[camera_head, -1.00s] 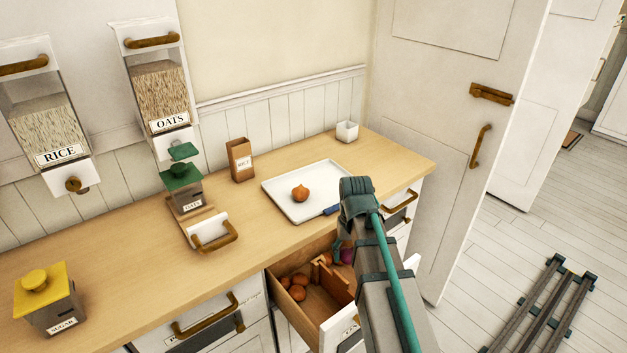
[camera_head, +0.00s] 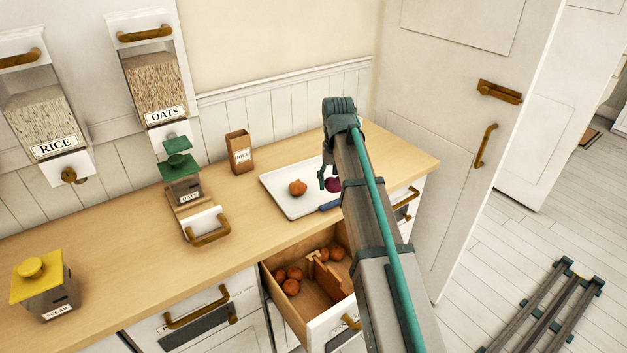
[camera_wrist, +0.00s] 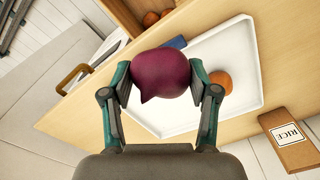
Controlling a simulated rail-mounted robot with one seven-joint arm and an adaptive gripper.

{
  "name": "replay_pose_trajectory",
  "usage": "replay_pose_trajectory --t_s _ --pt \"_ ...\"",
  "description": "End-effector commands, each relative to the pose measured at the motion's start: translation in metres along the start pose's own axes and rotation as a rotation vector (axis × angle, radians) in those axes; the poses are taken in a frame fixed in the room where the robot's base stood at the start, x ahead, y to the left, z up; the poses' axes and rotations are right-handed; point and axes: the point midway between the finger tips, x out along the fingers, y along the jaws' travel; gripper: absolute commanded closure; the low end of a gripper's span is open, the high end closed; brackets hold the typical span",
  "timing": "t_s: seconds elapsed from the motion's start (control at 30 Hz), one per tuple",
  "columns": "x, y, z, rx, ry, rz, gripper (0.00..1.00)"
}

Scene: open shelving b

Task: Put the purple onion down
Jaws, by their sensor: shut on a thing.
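The purple onion (camera_wrist: 160,75) is held between the two fingers of my gripper (camera_wrist: 162,88) in the wrist view. In the head view the onion (camera_head: 333,184) shows partly behind my arm, with my gripper (camera_head: 328,180) around it. It appears above the right part of the white tray (camera_head: 285,206); the gap beneath it is hard to judge. An orange-brown onion (camera_head: 297,187) rests on the tray, left of my gripper. The tray (camera_wrist: 248,45) lies behind the held onion in the wrist view.
An open drawer (camera_head: 275,302) below the counter holds several brown onions. A blue item (camera_head: 330,205) is at the tray's front edge. A rice box (camera_head: 239,153) stands behind the tray's left end. Oats (camera_head: 181,183) and sugar (camera_head: 43,291) canisters stand left. Counter (camera_head: 120,258) between them is clear.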

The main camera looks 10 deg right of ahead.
Motion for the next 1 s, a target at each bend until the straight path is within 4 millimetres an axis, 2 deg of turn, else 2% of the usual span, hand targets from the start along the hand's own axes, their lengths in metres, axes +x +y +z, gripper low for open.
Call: replay_pose_trajectory --t_s 0.03,0.17,0.37,0.47,0.8,1.0 --pt "-0.019 -0.004 -0.018 0.027 0.003 0.0 0.78" --pt "-0.043 -0.008 -0.036 0.106 0.002 0.0 0.78" --pt "-0.041 -0.007 -0.039 0.196 -0.001 0.0 0.78" --pt "-0.035 -0.006 -0.054 0.203 -0.003 0.001 0.78" --pt "-0.003 -0.002 -0.13 0.2 -0.003 0.001 0.78" --pt "0.032 0.001 -0.153 0.2 -0.003 0.001 0.78"
